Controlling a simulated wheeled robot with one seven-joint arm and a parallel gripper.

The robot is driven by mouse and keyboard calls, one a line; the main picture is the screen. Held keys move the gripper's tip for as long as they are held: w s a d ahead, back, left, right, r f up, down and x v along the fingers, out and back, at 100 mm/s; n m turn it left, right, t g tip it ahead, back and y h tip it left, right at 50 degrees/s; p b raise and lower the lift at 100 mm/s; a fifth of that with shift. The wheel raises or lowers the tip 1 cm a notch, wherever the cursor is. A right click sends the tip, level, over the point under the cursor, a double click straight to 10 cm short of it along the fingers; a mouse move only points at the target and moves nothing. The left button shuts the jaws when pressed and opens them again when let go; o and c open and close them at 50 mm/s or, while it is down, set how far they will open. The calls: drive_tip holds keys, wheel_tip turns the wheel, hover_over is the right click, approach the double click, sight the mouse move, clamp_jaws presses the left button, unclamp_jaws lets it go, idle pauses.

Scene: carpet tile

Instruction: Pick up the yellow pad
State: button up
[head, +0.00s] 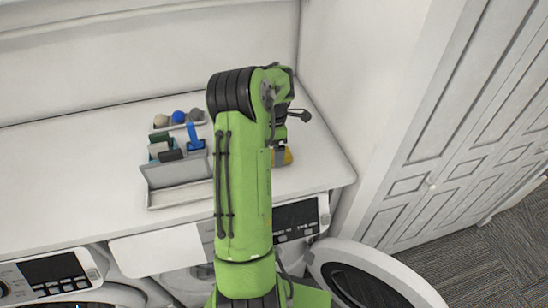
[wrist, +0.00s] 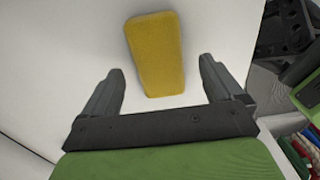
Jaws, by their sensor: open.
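The yellow pad (wrist: 156,55) is a rounded rectangular block lying on the white counter in the wrist view. Its near end lies just ahead of and between the two fingers. In the head view only a small part of the yellow pad (head: 287,157) shows beside my green arm, with the rest hidden. My gripper (wrist: 160,75) is open and empty, its dark fingers spread wider than the pad. In the head view my arm covers most of the gripper.
A grey caddy (head: 178,172) with brushes and a blue-handled tool stands left of my arm on the white counter (head: 70,180). Several balls sit in a small tray (head: 158,127) behind it. Below are washing machines, one with its round door (head: 372,275) open. A white wall rises at right.

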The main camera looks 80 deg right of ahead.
wheel_tip(320, 180, down, 2)
drive_tip(key=shift+d+f, duration=0.1)
drive_tip(key=c, duration=1.2)
wheel_tip(320, 180, up, 10)
drive_tip(key=shift+r, duration=0.15)
